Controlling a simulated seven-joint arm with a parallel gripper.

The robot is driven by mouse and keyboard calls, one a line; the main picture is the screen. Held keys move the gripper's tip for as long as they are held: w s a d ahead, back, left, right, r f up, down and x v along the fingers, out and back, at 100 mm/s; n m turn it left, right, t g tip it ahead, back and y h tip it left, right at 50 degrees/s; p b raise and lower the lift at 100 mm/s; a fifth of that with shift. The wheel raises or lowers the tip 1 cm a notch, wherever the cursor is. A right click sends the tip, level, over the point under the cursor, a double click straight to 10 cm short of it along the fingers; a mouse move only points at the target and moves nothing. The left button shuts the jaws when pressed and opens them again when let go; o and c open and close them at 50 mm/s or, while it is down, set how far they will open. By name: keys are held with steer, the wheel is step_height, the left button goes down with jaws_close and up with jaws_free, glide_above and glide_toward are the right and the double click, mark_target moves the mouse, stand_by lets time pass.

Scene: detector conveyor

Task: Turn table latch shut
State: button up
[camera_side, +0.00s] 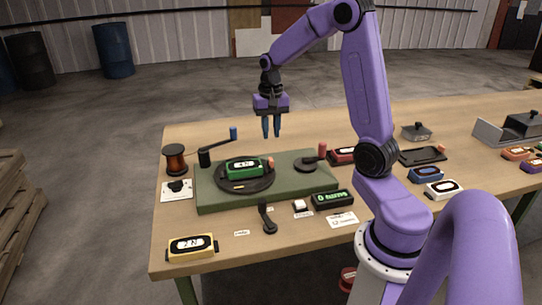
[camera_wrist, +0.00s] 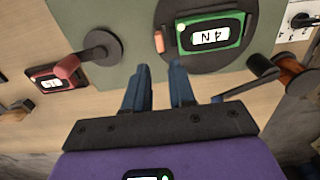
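A green base (camera_side: 210,195) on the wooden table carries a black turntable (camera_side: 262,184) with a green detector reading "4N" (camera_side: 243,168) on it. At the base's right is a dark disc-mounted lever with an upright red knob (camera_side: 322,150), which looks like the latch; it also shows in the wrist view (camera_wrist: 100,46), its red knob toward the lower left. A blue-handled crank (camera_side: 233,134) stands at the base's back left. My gripper (camera_side: 271,136) hangs above the back of the base, pointing down, fingers apart and empty. It shows in the wrist view (camera_wrist: 157,85), clear of the lever.
A copper spool (camera_side: 175,159) stands left of the base. A small black lever (camera_side: 267,219), a green display (camera_side: 332,198) and a yellow detector (camera_side: 192,247) lie in front. A red detector (camera_side: 342,155) and black tray (camera_side: 422,156) are right. Air around my gripper is clear.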

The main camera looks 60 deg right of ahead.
mark_target(271, 158)
step_height(271, 158, down, 9)
steer(key=shift+f, duration=0.2)
stand_by(0.3)
jaws_close()
